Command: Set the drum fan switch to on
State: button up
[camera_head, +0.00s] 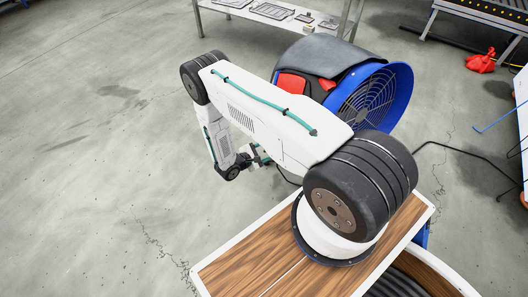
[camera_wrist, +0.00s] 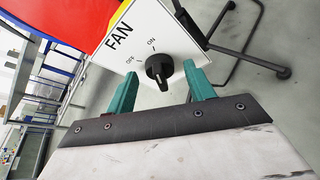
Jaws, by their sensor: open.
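The drum fan (camera_head: 385,95) has a blue round shell and a dark wire grille, with red parts on its left side, in the head view. In the wrist view its white switch panel (camera_wrist: 118,68) reads FAN, with OFF and ON marks. The black rotary knob (camera_wrist: 158,67) is on that panel; which mark it points at I cannot tell for sure. My gripper (camera_wrist: 160,68) is open, with one teal finger on each side of the knob in the picture and nothing held. Contact with the knob is not clear. In the head view, my arm partly hides the fan.
A metal table (camera_head: 270,12) with flat parts stands behind the fan. A roller conveyor (camera_head: 480,12) and a red object (camera_head: 482,62) are at the upper right. The floor at left is clear.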

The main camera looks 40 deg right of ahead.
jog(key=v, duration=0.7)
jog(key=shift+a, duration=0.4)
jog(key=shift+r, duration=0.1)
jog(key=s+r+g, duration=0.3)
jog(key=s, duration=0.2)
jog(key=s+a+r+m+g+y, duration=0.2)
jog(key=r+m+y, duration=0.1)
jog(key=r, duration=0.9)
jog(key=s+a+r+m+g+y, duration=0.1)
jog(key=s+a+r+m+y, duration=0.1)
jog(key=r, duration=0.9)
jog(key=s+a+r+m+g+y, duration=0.1)
jog(key=s+r+m+g+y, duration=0.15)
jog(key=r, duration=0.95)
jog(key=s+a+r+m+t+y, duration=0.2)
jog(key=s+r, duration=0.5)
jog(key=r, duration=0.4)
jog(key=s+a+r+m+t+y, duration=0.2)
jog(key=s+r+t+y, duration=0.2)
jog(key=s+r+t, duration=0.3)
notch_tip(320, 180, up, 4)
jog(key=shift+s+a+r+m+y, duration=0.1)
jog(key=shift+s+a+m+y, duration=0.15)
jog(key=shift+s+m+y, duration=0.1)
